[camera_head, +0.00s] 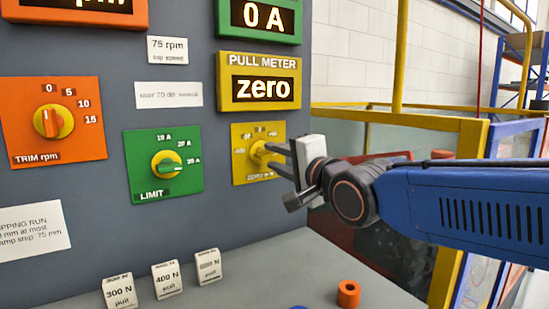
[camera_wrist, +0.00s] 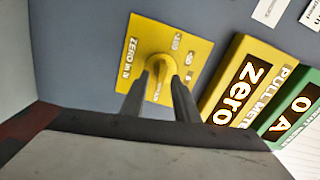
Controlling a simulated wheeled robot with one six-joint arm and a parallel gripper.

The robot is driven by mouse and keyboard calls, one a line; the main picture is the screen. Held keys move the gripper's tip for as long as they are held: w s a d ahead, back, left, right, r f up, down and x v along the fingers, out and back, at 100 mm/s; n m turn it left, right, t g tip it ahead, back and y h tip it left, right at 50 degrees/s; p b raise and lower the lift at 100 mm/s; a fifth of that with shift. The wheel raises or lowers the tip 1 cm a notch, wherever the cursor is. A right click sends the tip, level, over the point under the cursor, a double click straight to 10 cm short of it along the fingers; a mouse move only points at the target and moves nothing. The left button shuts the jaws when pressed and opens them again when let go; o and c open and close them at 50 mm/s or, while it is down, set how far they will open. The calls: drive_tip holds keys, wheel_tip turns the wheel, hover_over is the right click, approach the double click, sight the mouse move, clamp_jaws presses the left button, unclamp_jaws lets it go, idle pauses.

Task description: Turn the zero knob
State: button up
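The zero knob (camera_head: 257,152) is a yellow knob on a yellow plate (camera_head: 240,171) on the grey panel. Its plate (camera_wrist: 138,62) and the knob (camera_wrist: 160,70) also show in the wrist view, where a yellow grip part lies between the finger ends. My gripper (camera_head: 268,156) comes in from the right, one finger on each side of the knob. In the wrist view the fingers (camera_wrist: 161,84) stand apart around it; whether they press on it is unclear. They partly cover the knob and the scale. The yellow PULL METER display (camera_head: 260,85) above reads "zero".
A green LIMIT knob plate (camera_head: 140,185) and an orange TRIM plate (camera_head: 75,140) are to the left. Several white labelled blocks (camera_head: 167,280) and an orange ring (camera_head: 348,293) are on the grey ledge (camera_head: 270,275). A yellow frame (camera_head: 468,210) stands behind my arm.

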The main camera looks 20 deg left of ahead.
drive_tip(key=v, duration=1.6)
drive_tip(key=shift+s+d, duration=0.15)
drive_tip(key=shift+d, duration=0.1)
drive_tip(key=w+d+f+n+h, duration=0.3)
drive_tip(key=d+f+h, duration=0.6)
drive_tip(key=d+f, duration=0.95)
drive_tip(key=s+d+f+n+g+h, duration=0.1)
drive_tip(key=s+d+f+g+h, duration=0.1)
drive_tip(key=s+d+f, duration=0.4)
drive_tip(key=s+d+f+n+g+h, duration=0.2)
drive_tip(key=s+d+f+g, duration=0.3)
drive_tip(key=s+d+f, duration=0.2)
drive_tip(key=d+f, duration=0.2)
drive_tip(key=d, duration=0.2)
drive_tip(key=shift+d+f+h, duration=0.2)
drive_tip(key=shift+h, duration=0.1)
